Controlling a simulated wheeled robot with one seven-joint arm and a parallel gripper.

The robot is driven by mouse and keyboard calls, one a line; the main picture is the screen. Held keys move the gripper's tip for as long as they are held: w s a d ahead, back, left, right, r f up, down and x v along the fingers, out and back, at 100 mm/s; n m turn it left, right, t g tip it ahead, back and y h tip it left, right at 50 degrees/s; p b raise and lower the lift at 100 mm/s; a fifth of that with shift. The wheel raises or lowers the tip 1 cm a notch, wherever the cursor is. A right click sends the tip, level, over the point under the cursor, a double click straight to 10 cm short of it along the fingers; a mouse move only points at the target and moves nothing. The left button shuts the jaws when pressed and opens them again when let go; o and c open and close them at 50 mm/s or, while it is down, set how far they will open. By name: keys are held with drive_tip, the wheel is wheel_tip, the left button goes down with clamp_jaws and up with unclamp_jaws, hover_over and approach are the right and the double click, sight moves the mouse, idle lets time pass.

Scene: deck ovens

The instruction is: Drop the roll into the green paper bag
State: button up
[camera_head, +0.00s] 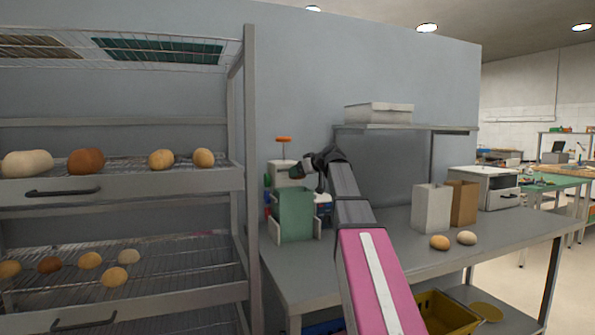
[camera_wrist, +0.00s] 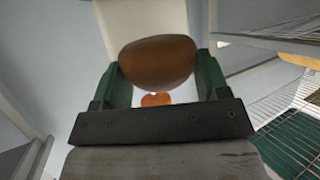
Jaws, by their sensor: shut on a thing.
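The green paper bag (camera_head: 296,215) stands upright on the left end of the grey counter, in the head view. My gripper (camera_head: 297,171) is over the bag's top, with the arm reaching in from the lower right. In the wrist view, the jaws are shut on a brown roll (camera_wrist: 158,62), held between two green fingers. In the head view I cannot make out the held roll clearly against the dark gripper. I cannot tell how high it is above the bag's mouth, and the bag's inside is hidden.
A white container (camera_head: 280,170) stands behind the bag, with an orange-topped item (camera_head: 284,139) above it. A wire rack with rolls (camera_head: 86,161) is close on the left. White (camera_head: 431,209) and brown (camera_head: 463,203) bags and two rolls (camera_head: 440,242) are on the right of the counter (camera_head: 400,265).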

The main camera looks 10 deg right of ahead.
sight(301, 194)
drive_tip(key=shift+f, duration=2.7)
drive_tip(key=o, duration=1)
drive_tip(key=shift+s+d, duration=0.1)
drive_tip(key=v, duration=1)
drive_tip(key=shift+s+d, duration=0.2)
drive_tip(key=shift+r, duration=0.15)
